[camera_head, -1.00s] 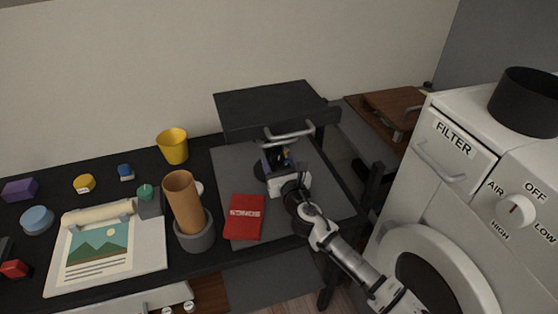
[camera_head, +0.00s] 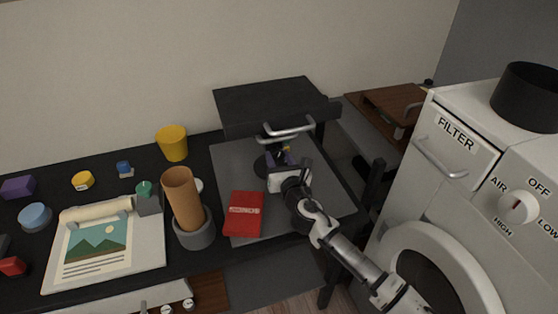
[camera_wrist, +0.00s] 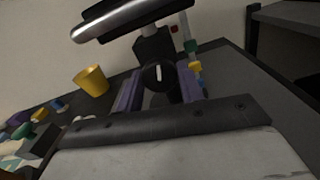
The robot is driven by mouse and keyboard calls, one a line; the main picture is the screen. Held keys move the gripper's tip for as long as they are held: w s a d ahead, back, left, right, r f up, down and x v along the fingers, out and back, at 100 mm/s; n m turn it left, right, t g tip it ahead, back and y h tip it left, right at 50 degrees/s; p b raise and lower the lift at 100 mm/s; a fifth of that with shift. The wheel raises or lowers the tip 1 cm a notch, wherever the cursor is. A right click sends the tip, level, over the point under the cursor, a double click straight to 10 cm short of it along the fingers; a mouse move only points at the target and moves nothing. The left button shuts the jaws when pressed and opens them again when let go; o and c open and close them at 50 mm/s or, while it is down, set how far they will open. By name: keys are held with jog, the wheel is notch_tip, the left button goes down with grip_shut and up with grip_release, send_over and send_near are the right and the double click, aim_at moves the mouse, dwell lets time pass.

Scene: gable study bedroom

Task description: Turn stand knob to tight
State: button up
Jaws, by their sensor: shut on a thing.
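The stand knob (camera_wrist: 158,74) is a round black knob with a short white mark, which points nearly straight up in the wrist view. It sits on the front of the dark stand (camera_wrist: 152,46). My gripper (camera_wrist: 159,90) has its purple fingers on either side of the knob and is shut on it. In the head view my gripper (camera_head: 280,160) is at the stand (camera_head: 262,167), below the raised black box; it hides the knob there. A rod with red, green and yellow parts (camera_wrist: 192,62) stands just right of the knob.
The black box (camera_head: 270,103) with a metal handle (camera_head: 290,131) overhangs my gripper closely. A red book (camera_head: 243,214) lies in front on the grey mat (camera_head: 228,160). A yellow cup (camera_head: 172,144) and a tan cylinder (camera_head: 183,198) stand left. A white machine (camera_head: 450,180) stands right.

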jog(key=m+b, duration=0.2)
jog(key=m, duration=0.1)
jog(key=m+b, duration=0.2)
jog(key=m, duration=0.2)
jog(key=shift+a+f+b, duration=0.1)
jog(key=shift+f+b, duration=0.1)
jog(key=shift+b, duration=0.1)
jog(key=m+b, duration=0.2)
jog(key=m, duration=0.1)
jog(key=shift+m, duration=0.4)
jog(key=m+b, duration=0.3)
jog(key=m, duration=0.1)
jog(key=m+b, duration=0.2)
jog(key=m, duration=0.2)
jog(key=shift+r+b, duration=0.1)
jog(key=shift+b, duration=0.25)
jog(key=m+b, duration=0.2)
jog(key=m, duration=0.1)
jog(key=shift+m, duration=0.4)
jog(key=m+b, duration=0.1)
jog(key=m, duration=0.2)
jog(key=shift+r, duration=0.15)
jog(key=shift+r+m+b, duration=0.1)
jog(key=shift+m+b, duration=0.2)
jog(key=shift+m, duration=1.8)
